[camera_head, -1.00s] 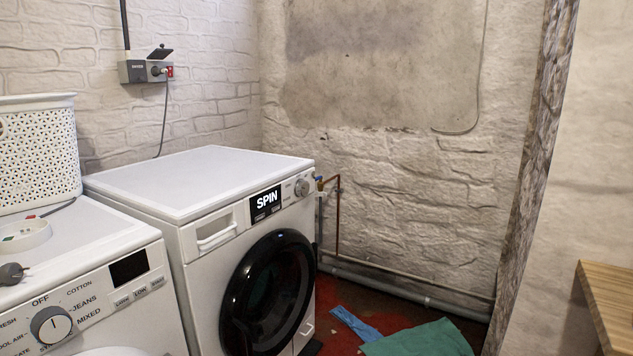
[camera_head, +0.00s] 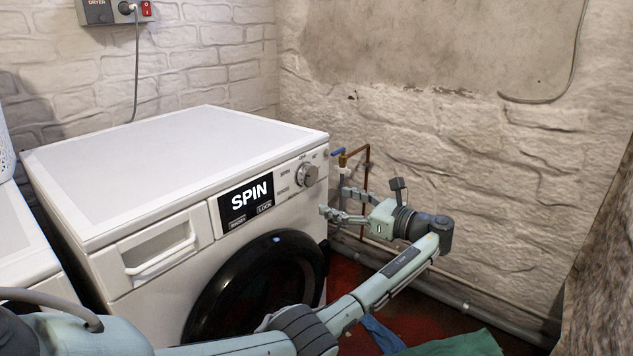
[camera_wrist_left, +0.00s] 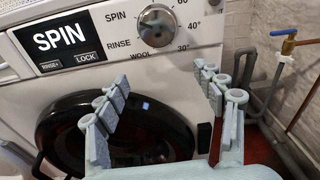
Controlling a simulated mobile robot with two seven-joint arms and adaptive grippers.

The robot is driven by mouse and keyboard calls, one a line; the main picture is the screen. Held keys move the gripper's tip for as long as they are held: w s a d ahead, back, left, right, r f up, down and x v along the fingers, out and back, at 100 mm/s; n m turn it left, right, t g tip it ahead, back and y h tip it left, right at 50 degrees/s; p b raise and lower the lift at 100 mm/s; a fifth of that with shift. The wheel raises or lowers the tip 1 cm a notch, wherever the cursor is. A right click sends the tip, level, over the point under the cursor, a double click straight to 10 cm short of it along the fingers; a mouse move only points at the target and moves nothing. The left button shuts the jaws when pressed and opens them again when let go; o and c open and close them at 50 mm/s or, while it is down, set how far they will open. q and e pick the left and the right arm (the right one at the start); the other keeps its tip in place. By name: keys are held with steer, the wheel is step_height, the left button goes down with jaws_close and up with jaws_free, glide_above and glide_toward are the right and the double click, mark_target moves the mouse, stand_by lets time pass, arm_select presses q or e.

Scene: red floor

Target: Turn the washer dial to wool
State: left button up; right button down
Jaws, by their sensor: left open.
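The white washer (camera_head: 165,160) has a black display reading SPIN (camera_head: 246,201). Its round silver dial (camera_head: 307,175) is at the right end of the panel. In the left wrist view the dial (camera_wrist_left: 157,25) is at the top, with labels SPIN, RINSE, WOOL, 30°, 40° and 60 around it. WOOL is at its lower left. My left gripper (camera_head: 334,204) is open and empty, just right of and below the dial, not touching it. In the left wrist view its fingers (camera_wrist_left: 161,76) are spread below the dial. My right gripper is not in view.
The washer's round black door (camera_head: 258,285) is below the panel. Copper and grey pipes (camera_head: 364,170) run along the stone wall behind my left gripper. Another white machine (camera_head: 25,235) stands at the left. Green cloth (camera_head: 455,345) lies on the red floor.

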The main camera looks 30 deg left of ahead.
mark_target(312, 178)
arm_select(q)
steer(key=shift+g+y, duration=0.3)
steer(key=shift+y, duration=0.1)
steer(key=a+r, duration=0.1)
steer(key=a, duration=0.1)
steer(key=a+r, duration=0.1)
steer(key=a, duration=0.2)
steer(key=w+a+r, duration=0.1)
steer(key=a, duration=0.1)
steer(key=shift+w+a+r, duration=0.1)
steer(key=shift+a+r, duration=0.1)
steer(key=shift+a, duration=0.1)
steer(key=c, duration=1.2)
